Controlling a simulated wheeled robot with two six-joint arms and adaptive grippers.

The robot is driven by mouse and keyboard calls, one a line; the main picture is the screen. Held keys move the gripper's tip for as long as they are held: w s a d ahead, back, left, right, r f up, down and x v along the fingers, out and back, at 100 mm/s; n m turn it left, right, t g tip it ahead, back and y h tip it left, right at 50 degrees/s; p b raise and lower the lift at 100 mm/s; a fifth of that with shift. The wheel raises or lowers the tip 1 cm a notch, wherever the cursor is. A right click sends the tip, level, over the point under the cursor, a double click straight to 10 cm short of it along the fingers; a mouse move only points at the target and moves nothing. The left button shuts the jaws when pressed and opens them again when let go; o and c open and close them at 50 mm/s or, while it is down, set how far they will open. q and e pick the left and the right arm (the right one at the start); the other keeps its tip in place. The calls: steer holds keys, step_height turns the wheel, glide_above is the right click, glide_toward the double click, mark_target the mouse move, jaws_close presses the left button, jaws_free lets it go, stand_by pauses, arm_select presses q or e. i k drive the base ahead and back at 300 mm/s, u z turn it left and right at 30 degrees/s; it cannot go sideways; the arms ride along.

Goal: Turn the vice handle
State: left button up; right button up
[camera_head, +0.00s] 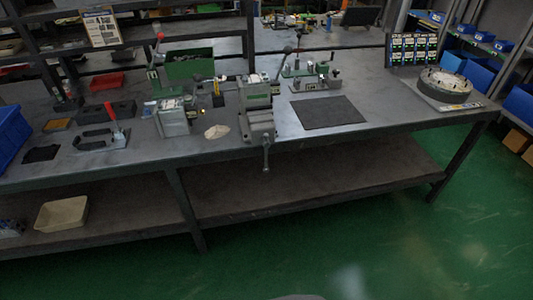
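A grey-green vice (257,117) stands at the front edge of the long grey workbench (385,118), near the middle of the view. Its handle (266,158) hangs down below the front end of the vice, in front of the bench edge. The handle looks close to vertical. Neither of my grippers shows in this view, and nothing touches the handle.
A second machine block (172,117) stands left of the vice. A red-handled clamp (114,118) lies further left. A dark mat (327,112) lies right of the vice, and a round fixture (443,84) sits at the right end. Green floor (330,240) in front is clear.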

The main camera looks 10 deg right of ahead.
mark_target(265, 141)
steer(key=u, duration=1.1)
steer(key=i, duration=0.35)
steer(key=z, duration=2.95)
